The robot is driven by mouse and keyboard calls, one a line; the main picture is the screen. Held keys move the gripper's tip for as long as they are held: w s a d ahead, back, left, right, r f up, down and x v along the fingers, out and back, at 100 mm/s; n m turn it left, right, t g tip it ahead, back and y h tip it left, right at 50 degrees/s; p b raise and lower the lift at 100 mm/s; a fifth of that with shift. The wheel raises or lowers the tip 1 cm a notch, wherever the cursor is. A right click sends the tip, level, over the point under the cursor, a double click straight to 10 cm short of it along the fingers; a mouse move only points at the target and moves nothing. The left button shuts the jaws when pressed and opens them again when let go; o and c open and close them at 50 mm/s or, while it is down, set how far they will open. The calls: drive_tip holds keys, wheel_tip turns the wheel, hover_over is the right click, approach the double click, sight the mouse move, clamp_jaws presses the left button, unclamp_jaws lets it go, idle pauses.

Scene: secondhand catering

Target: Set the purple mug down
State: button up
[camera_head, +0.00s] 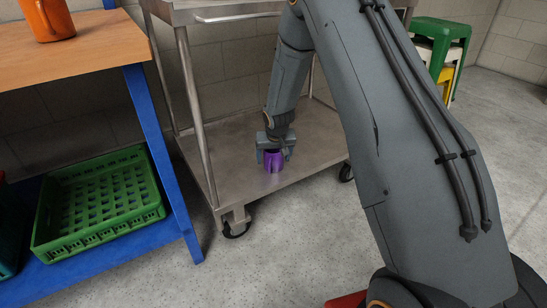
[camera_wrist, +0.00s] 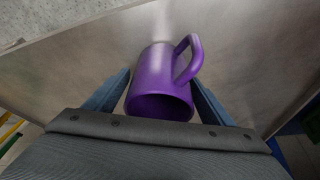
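The purple mug (camera_head: 274,161) is upright, low over the lower shelf of the steel cart; its base looks to be at or very near the shelf surface. My gripper (camera_head: 274,155) points down from above, with one finger on each side of the mug and close against its wall. In the wrist view, the mug (camera_wrist: 160,85) shows its open mouth towards the camera and its handle at the upper right. The gripper fingers (camera_wrist: 160,95) flank it there too. Whether a thin gap lies under the mug cannot be told.
The cart's lower shelf (camera_head: 225,145) is otherwise bare. A cart leg (camera_head: 197,115) stands left of my gripper, and the upper shelf (camera_head: 220,12) is above. Coloured stools (camera_head: 440,45) stand back right.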

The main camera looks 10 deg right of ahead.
drive_tip(key=p+v, duration=0.5)
drive_tip(key=v, duration=0.7)
drive_tip(key=s+a+r+n+g+y, duration=0.1)
drive_tip(key=s+a+r+n, duration=0.1)
drive_tip(key=s+a+r, duration=0.7)
drive_tip(key=s+a+r+n+g, duration=0.1)
drive_tip(key=s+a+r, duration=0.5)
drive_tip(key=s, duration=0.4)
drive_tip(key=s+a+r+n+g, duration=0.1)
drive_tip(key=s+a+r+n, duration=0.1)
drive_tip(key=s, duration=1)
drive_tip(key=s+a+r+n+g+y, duration=0.1)
drive_tip(key=s+a+r, duration=0.1)
drive_tip(key=s, duration=1.1)
drive_tip(key=shift+s+a+r+n+g, duration=0.2)
drive_tip(key=shift+a+r+n+g, duration=0.15)
drive_tip(key=shift+a, duration=0.3)
